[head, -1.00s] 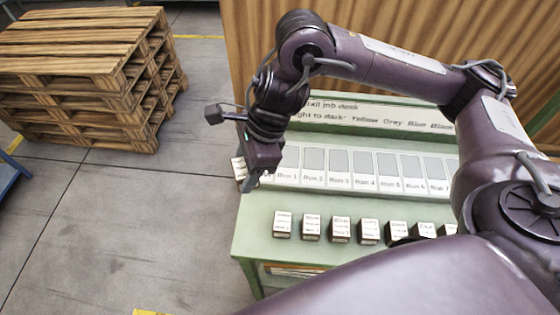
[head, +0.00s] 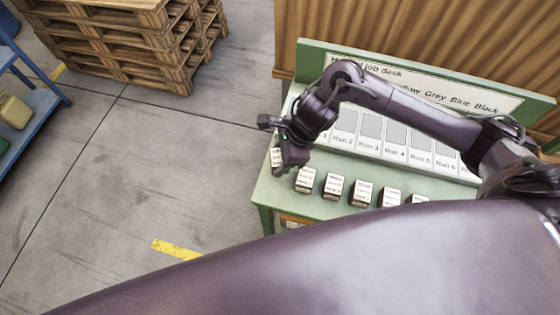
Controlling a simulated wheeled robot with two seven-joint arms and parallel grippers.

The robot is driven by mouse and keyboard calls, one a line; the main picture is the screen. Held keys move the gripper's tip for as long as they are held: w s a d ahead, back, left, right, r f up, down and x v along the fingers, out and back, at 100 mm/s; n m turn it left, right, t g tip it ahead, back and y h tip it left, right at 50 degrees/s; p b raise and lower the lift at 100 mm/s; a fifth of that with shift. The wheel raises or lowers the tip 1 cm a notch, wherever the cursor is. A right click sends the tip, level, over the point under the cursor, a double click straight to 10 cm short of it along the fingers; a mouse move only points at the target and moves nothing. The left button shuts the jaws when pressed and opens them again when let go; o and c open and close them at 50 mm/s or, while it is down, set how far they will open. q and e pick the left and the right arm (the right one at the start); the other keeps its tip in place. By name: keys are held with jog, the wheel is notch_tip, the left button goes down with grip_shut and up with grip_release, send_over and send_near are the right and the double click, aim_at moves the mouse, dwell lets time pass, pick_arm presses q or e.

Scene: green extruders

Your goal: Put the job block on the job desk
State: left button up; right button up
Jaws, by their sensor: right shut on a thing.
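The green job desk (head: 276,196) stands right of centre, with a sign board (head: 400,75) at its back and a sloped rack of slots (head: 372,143) labelled Run. My right gripper (head: 280,158) hangs over the desk's left end, left of the rack. It is shut on a small block with a white label (head: 275,157), which is partly hidden by the gripper. I cannot tell whether this block touches the desk top. Several similar dark blocks with white labels (head: 333,187) stand in a row along the desk's front. My left gripper is not in view.
Stacked wooden pallets (head: 150,40) stand on the floor at the upper left. A blue shelf rack (head: 40,100) is at the far left edge. A wooden panel (head: 430,35) rises behind the desk. The floor left of the desk is clear, with a yellow marking (head: 176,249).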

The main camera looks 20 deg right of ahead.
notch_tip(320, 180, down, 4)
jog(key=shift+r+p, duration=0.25)
jog(key=shift+p, duration=0.05)
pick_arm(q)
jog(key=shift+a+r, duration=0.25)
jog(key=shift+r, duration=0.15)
pick_arm(e)
jog(key=shift+f, duration=0.1)
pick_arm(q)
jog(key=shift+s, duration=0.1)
pick_arm(e)
jog(key=shift+f+b, duration=0.2)
jog(key=shift+b, duration=0.1)
jog(key=o, duration=1)
jog(key=shift+r, duration=0.1)
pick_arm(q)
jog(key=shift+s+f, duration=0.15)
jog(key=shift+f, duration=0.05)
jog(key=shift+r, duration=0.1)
pick_arm(e)
jog(key=shift+r, duration=0.1)
